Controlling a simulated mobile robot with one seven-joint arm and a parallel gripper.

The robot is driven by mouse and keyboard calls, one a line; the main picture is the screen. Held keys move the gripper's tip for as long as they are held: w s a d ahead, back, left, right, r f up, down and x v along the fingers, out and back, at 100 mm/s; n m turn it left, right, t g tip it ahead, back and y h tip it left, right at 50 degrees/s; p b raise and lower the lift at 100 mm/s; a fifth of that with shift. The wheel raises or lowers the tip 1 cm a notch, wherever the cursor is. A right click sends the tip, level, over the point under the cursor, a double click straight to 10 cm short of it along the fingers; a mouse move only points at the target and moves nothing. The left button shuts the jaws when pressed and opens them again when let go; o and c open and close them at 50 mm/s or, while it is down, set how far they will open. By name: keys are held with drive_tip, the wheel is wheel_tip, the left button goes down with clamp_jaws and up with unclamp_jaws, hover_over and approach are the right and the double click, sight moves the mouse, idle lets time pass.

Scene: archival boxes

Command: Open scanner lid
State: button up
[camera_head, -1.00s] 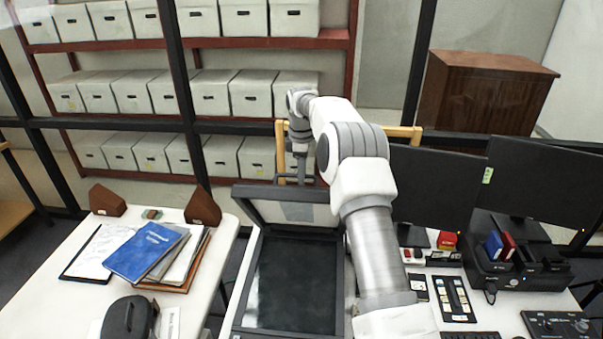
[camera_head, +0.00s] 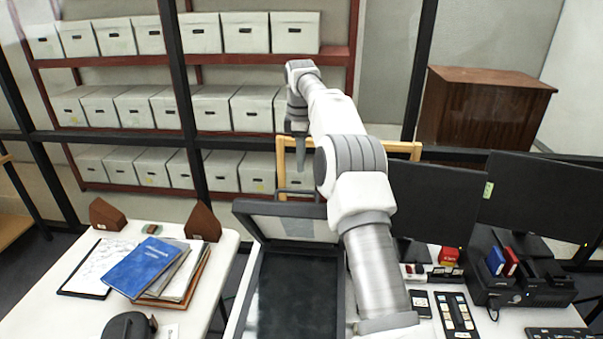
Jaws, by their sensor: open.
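The scanner (camera_head: 250,290) stands on the right-hand table with its dark bed showing. Its lid (camera_head: 265,222) is raised at the back of the bed, tilted up, with a pale panel on its underside. A grey handle (camera_head: 300,191) stands up from the lid's top edge. My gripper (camera_head: 299,165) hangs downward above the handle, apart from it, with nothing seen between its fingers. My arm hides the right part of the lid and the bed's right side.
The left table bears a blue book (camera_head: 145,265), papers and brown wedges (camera_head: 202,222). Monitors (camera_head: 437,200) and a black dock (camera_head: 520,280) stand right of my arm. Shelves of boxes (camera_head: 205,108) fill the back, with a wooden frame (camera_head: 405,150) behind the lid.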

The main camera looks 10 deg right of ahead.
drive_tip(key=shift+r, duration=0.75)
drive_tip(key=s+a+r+m+t+b, duration=0.1)
drive_tip(key=s+a+r+m+b, duration=0.15)
drive_tip(key=s+r, duration=0.45)
drive_tip(key=s+a+r+m+t+b, duration=0.15)
drive_tip(key=s+r+m, duration=0.25)
drive_tip(key=s, duration=0.7)
drive_tip(key=s+f+m+t+b, duration=0.1)
drive_tip(key=s+f+m, duration=0.2)
drive_tip(key=s, duration=1)
drive_tip(key=s+f+m+t+b, duration=0.1)
drive_tip(key=s+f+m, duration=0.3)
drive_tip(key=s+f, duration=0.6)
drive_tip(key=s+a+b, duration=0.1)
drive_tip(key=s, duration=0.2)
drive_tip(key=shift+f, duration=0.2)
drive_tip(key=shift+s+m+t, duration=0.1)
drive_tip(key=shift+m+t, duration=0.15)
